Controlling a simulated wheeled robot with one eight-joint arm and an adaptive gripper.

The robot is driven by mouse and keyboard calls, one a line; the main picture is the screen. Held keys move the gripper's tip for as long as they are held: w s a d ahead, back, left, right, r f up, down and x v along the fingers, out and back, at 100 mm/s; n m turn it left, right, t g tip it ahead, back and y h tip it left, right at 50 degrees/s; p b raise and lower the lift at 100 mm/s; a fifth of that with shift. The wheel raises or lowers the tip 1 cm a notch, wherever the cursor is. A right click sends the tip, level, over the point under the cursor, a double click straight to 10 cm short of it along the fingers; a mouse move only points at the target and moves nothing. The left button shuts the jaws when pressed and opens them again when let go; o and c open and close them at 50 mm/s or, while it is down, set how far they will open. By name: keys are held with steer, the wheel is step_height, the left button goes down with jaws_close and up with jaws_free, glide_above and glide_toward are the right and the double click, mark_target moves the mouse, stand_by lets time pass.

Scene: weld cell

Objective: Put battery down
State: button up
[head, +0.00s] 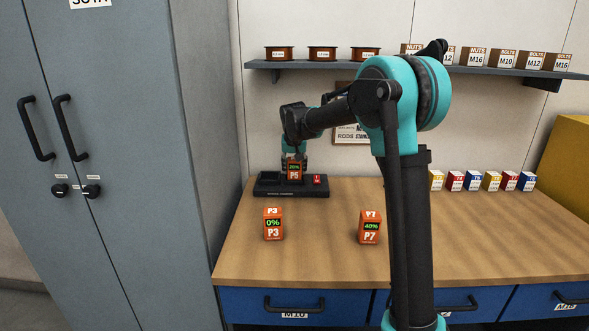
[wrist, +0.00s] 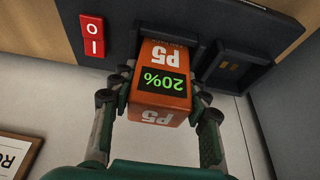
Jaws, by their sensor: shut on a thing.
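The orange battery P5 (head: 295,172) reads 20% and is at the black charger (head: 290,191) on the back left of the bench. My gripper (head: 293,162) is shut on it from above. In the wrist view the battery (wrist: 162,88) sits between my two fingers (wrist: 160,105), with its far end at a bay of the charger (wrist: 205,22). Whether it is fully seated there I cannot tell. Beside it is an empty bay (wrist: 235,70), and on its other side a red switch (wrist: 92,35) marked O and I.
Batteries P3 (head: 273,225), reading 0%, and P7 (head: 370,227), reading 40%, stand on the wooden bench (head: 320,260) in front of the charger. Small coloured boxes (head: 480,181) line the right back. A shelf (head: 420,70) with spools and boxes hangs above. A grey cabinet (head: 110,150) stands left.

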steer(key=shift+f, duration=0.2)
steer(key=o, duration=1.5)
steer(key=shift+f, duration=0.15)
steer(key=shift+c, duration=0.2)
steer(key=shift+r, duration=0.3)
steer(key=v, duration=1.2)
steer(key=shift+r, duration=0.1)
